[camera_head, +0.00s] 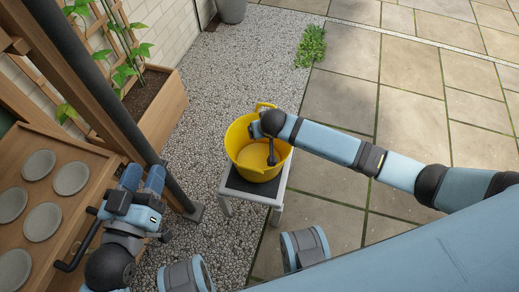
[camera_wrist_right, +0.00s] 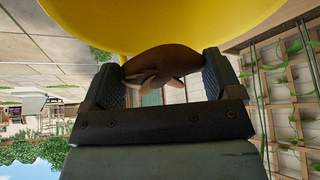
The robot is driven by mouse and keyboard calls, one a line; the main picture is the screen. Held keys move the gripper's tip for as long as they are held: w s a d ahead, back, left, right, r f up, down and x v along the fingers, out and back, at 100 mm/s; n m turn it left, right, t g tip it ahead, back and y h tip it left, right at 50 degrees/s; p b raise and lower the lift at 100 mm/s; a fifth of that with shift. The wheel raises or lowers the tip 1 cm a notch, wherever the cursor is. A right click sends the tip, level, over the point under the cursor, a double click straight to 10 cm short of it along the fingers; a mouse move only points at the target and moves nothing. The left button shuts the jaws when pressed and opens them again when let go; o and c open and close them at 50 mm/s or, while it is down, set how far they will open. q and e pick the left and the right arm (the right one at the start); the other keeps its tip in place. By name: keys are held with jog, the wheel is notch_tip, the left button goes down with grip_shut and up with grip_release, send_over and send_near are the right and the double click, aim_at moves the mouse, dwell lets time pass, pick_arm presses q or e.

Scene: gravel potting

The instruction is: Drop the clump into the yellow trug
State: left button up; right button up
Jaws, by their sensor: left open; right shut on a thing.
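The yellow trug (camera_head: 239,146) stands upright on a small stool. My right gripper (camera_head: 268,150) reaches over and into its opening, partly hidden by my own wrist. In the right wrist view, my right gripper (camera_wrist_right: 163,75) is shut on a brown clump (camera_wrist_right: 160,60) with paler patches, held between dark pads. The yellow trug (camera_wrist_right: 170,20) fills the top of that view, beyond the clump. I cannot tell whether they touch. The clump cannot be made out in the head view. My left gripper (camera_head: 143,182) is open and empty, well left of the trug, beside the wooden shelf.
The stool (camera_head: 240,187) stands where gravel (camera_head: 225,75) meets paving (camera_head: 340,105). A wooden shelf (camera_head: 82,152) with several round grey discs is at left, with a dark post (camera_head: 120,105) beside it. A planter (camera_head: 150,105) stands behind. Paving at right is clear.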

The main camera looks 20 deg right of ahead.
jog(key=o, duration=0.7)
jog(key=shift+o, duration=0.2)
jog(key=shift+r, duration=0.1)
jog(key=shift+s+r, duration=0.25)
jog(key=shift+r, duration=0.1)
pick_arm(q)
jog(key=s+a+f+g+y+p, duration=0.2)
jog(key=a+f+g+y+p, duration=0.1)
jog(key=f, duration=0.5)
jog(key=shift+s+a+f+g+p, duration=0.25)
jog(key=shift+a+g+p, duration=0.35)
jog(key=shift+p, duration=0.4)
pick_arm(e)
jog(key=v, duration=1.2)
jog(key=shift+s+r, duration=0.2)
jog(key=shift+r, duration=0.15)
pick_arm(q)
jog(key=shift+d+r, duration=0.1)
